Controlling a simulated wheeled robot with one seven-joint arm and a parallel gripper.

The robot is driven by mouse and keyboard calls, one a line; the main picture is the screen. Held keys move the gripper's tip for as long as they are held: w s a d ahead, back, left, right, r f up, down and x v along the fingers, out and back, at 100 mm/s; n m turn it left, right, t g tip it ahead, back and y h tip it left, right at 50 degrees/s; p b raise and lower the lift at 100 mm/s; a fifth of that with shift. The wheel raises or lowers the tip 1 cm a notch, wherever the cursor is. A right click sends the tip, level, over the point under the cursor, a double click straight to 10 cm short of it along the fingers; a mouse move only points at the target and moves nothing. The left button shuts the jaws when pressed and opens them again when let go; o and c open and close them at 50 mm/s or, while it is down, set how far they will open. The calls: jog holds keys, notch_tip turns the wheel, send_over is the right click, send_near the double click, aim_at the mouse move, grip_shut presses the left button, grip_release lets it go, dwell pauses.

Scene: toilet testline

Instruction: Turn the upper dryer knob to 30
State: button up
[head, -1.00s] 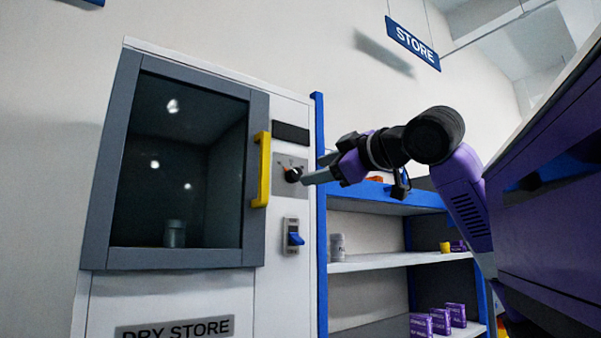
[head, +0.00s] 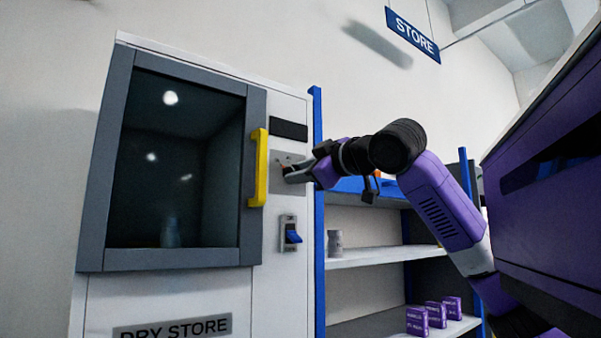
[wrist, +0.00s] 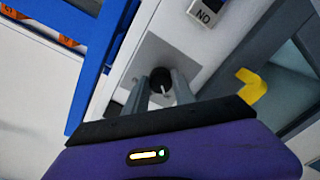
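The upper dryer knob (wrist: 160,79) is black and round with a white pointer mark, on a grey plate (head: 279,158) to the right of the yellow handle. In the head view my gripper (head: 284,172) is at this plate and covers most of the knob. In the wrist view my gripper (wrist: 160,88) has its two grey fingers apart, one on each side of the knob. I cannot tell whether they press on it. The scale numbers are too small or hidden to read.
The dryer door (head: 175,165) is closed, with a yellow handle (head: 259,168) close left of my gripper. A blue switch (head: 293,236) sits below the knob. A blue-framed shelf (head: 375,257) with several purple boxes stands to the right.

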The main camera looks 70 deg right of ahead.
jog(key=shift+a+m, duration=0.1)
jog(key=shift+m, duration=0.2)
grip_shut()
jog(key=m+b, duration=0.1)
jog(key=m, duration=0.5)
jog(key=m+h+b, duration=0.1)
jog(key=m, duration=0.6)
jog(key=m+b, duration=0.2)
jog(key=m, duration=0.5)
jog(key=shift+w+a, duration=0.15)
jog(key=shift+a, duration=0.1)
jog(key=o, duration=1.1)
grip_release()
